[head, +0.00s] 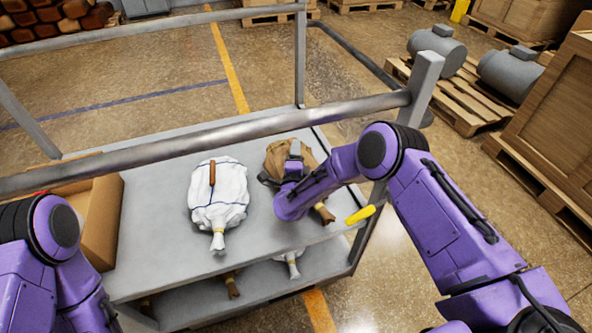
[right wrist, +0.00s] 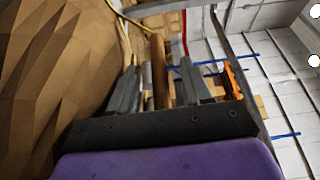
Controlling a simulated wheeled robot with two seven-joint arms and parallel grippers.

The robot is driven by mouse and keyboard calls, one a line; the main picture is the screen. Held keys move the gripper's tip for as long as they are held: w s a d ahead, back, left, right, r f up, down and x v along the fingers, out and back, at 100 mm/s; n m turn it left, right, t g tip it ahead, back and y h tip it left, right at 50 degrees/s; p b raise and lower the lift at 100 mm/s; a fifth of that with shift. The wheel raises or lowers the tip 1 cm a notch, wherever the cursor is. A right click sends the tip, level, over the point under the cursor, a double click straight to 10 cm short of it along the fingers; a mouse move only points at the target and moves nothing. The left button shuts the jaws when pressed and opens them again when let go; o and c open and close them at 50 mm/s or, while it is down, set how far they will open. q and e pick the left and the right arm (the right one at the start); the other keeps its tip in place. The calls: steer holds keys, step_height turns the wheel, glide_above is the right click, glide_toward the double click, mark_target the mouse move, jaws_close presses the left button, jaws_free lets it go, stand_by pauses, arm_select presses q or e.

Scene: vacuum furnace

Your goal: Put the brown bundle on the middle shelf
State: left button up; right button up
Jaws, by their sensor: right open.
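The brown bundle (head: 283,152) lies on the cart's upper grey deck, right of a white cloth bundle (head: 217,190) with blue lines. Its tied brown neck points toward me, and my right gripper and forearm hide much of it. My right gripper (head: 284,174) is at the bundle. In the right wrist view its fingers (right wrist: 158,75) stand apart with a brown stick-like handle (right wrist: 159,62) between them; the bundle's faceted brown side (right wrist: 50,70) fills the left. I cannot tell whether a finger touches the handle. My left gripper is out of view; only its arm shows at lower left.
A lower shelf (head: 195,303) holds more bundles, with necks showing under the deck edge. A cardboard box (head: 102,222) stands at the deck's left. A grey rail (head: 215,137) crosses above the deck, joining a post (head: 421,90) at right. Pallets and crates stand beyond, at right.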

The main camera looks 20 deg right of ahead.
jaws_close()
stand_by(1.4)
